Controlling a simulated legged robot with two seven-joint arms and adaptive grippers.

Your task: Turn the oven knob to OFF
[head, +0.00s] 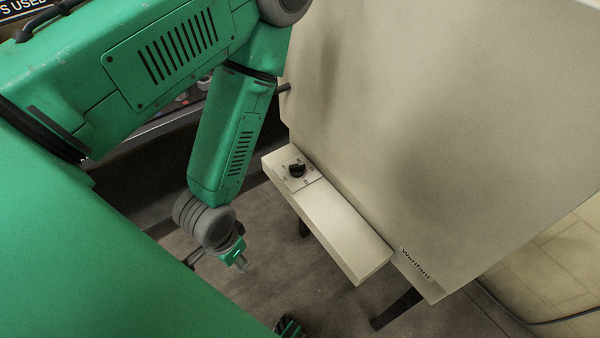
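The black oven knob (297,170) sits on a pale square dial plate (290,184) at the far left end of a cream ledge. Small marks ring the knob, but they are too small to read, so its setting is unclear. My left gripper (238,262) hangs below and left of the knob, clear of the ledge and not touching it. It is small and partly hidden by its own wrist, so I cannot tell whether it is open or shut.
The cream ledge (335,229) juts from a large cream panel (430,130) with lettering at its lower corner. Dark legs (397,309) stand beneath. Grey floor (265,300) is open below the ledge. A tiled wall (555,265) and a black cable are at right.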

